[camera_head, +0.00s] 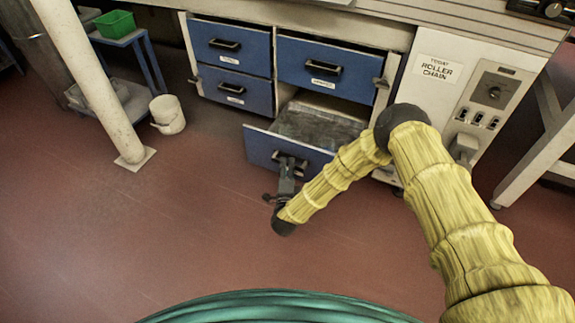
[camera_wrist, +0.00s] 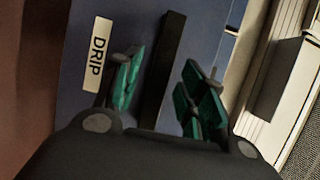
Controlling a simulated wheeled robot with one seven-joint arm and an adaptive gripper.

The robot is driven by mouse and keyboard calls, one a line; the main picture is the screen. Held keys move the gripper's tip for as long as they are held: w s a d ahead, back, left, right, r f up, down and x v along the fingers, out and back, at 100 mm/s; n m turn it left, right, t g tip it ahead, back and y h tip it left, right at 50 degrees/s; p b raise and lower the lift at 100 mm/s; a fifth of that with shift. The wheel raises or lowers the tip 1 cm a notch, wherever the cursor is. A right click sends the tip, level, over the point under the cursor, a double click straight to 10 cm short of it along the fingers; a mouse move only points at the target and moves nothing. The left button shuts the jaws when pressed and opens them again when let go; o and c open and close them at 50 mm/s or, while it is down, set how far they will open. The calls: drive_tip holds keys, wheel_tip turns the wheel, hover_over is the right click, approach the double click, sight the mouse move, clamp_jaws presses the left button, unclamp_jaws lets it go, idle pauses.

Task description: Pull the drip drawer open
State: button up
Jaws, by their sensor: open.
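The drip drawer (camera_head: 257,147) is the lower right blue drawer of the cabinet, and it stands pulled out with its empty-looking grey inside showing. In the wrist view its blue front (camera_wrist: 78,100) carries a white "DRIP" label (camera_wrist: 97,55). Its black bar handle (camera_wrist: 173,50) runs between the two green-padded fingers of my gripper (camera_wrist: 165,82). The fingers are open, one on each side of the handle, with gaps visible. In the head view my gripper (camera_head: 288,172) is at the drawer front and partly hides the handle.
Other blue drawers, upper left (camera_head: 231,46), lower left (camera_head: 234,92) and upper right (camera_head: 325,69), are shut. A white post (camera_head: 88,75), a white bucket (camera_head: 168,114) and a low stand with a green bin (camera_head: 115,23) are at left. The red floor before the drawer is clear.

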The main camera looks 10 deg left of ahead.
drive_tip(key=s, duration=0.9)
drive_tip(key=shift+s+d, duration=0.4)
drive_tip(key=s+d+f+n+g+y, duration=0.1)
drive_tip(key=s+d+f+n+g, duration=0.45)
drive_tip(key=s, duration=0.25)
drive_tip(key=s+d+f+n+g+y, duration=0.1)
drive_tip(key=s+d+f+n+g, duration=0.3)
drive_tip(key=s+d+n, duration=0.25)
drive_tip(key=s+d+r+n+g+h, duration=0.2)
drive_tip(key=s+d+g, duration=0.2)
drive_tip(key=s+d, duration=0.65)
drive_tip(key=s+d+r+n+g+h, duration=0.1)
drive_tip(key=s+d+r+n+g, duration=0.25)
drive_tip(key=s+d, duration=0.7)
wheel_tip(320, 180, up, 34)
drive_tip(key=s+a+g+p, duration=0.1)
drive_tip(key=s+a+p, duration=0.1)
drive_tip(key=p, duration=3.2)
drive_tip(key=shift+s+f+m+h, duration=0.15)
drive_tip(key=shift+s+m+h, duration=0.15)
drive_tip(key=shift+m, duration=0.05)
